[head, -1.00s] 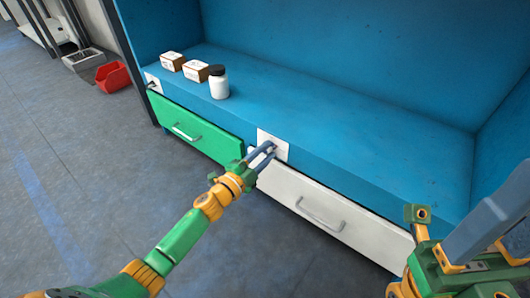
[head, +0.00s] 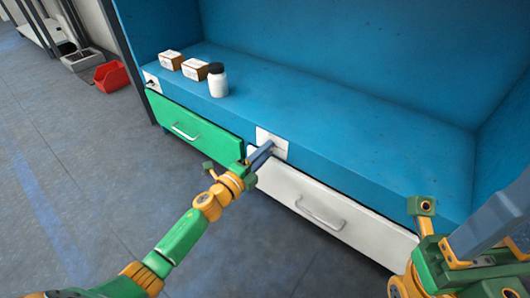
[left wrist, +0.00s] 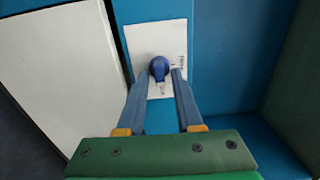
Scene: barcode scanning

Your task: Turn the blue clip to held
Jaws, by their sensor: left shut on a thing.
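The blue clip (left wrist: 159,67) is a small rounded knob with a short lever, mounted on a white plate (left wrist: 158,38) in the left wrist view. Its lever points toward the bottom of that picture. In the head view the plate (head: 272,139) is on the blue front edge above the drawers, and my fingers hide the clip. My left gripper (left wrist: 164,75) is shut on the clip, one finger on each side; it also shows in the head view (head: 268,148). My right gripper (head: 490,220) is at the right edge, partly cut off, away from the clip.
A green drawer (head: 195,125) and a white drawer (head: 325,205) lie below the edge. Another plate (head: 152,82) with a dark clip is at left.

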